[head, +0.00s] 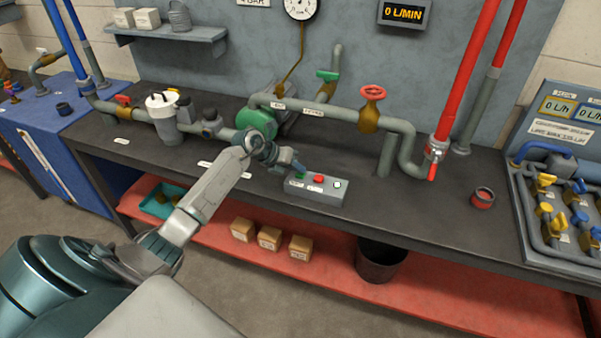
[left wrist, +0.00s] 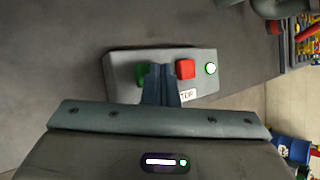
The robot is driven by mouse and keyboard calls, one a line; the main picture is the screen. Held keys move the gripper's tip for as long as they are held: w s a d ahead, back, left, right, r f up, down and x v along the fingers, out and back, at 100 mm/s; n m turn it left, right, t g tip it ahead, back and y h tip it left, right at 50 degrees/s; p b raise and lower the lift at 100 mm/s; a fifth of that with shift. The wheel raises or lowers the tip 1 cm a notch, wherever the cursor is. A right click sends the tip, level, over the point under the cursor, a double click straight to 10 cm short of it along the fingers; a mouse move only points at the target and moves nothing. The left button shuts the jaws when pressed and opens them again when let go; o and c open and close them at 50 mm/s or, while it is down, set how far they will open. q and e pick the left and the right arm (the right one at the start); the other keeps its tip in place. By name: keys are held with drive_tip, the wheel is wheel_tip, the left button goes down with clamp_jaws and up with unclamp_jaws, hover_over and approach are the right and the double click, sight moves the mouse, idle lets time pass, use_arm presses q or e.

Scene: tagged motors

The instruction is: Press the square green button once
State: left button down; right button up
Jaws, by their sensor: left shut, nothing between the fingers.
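A grey button box (head: 316,196) sits on the dark bench top near its front edge. The red button also shows in the head view (head: 319,179). My left gripper (left wrist: 160,98) is shut and empty, its fingertips over the box at the green button. The fingers hide part of the green button, and I cannot tell whether they touch it. My right gripper is not in view.
Grey pipework with a red-wheeled valve (head: 373,93) and a green pump (head: 257,123) stands behind the box. A red cup-like part (head: 483,197) stands to the right. The bench between it and the box is clear. A 0 L/MIN display (head: 403,13) hangs on the wall.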

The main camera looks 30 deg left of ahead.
sight(297, 174)
use_arm(q)
drive_tip(key=shift+r+p, duration=0.35)
drive_tip(key=shift+r, duration=0.35)
drive_tip(key=shift+r+p, duration=1.75)
drive_tip(key=shift+r, duration=0.85)
drive_tip(key=shift+f, duration=0.1)
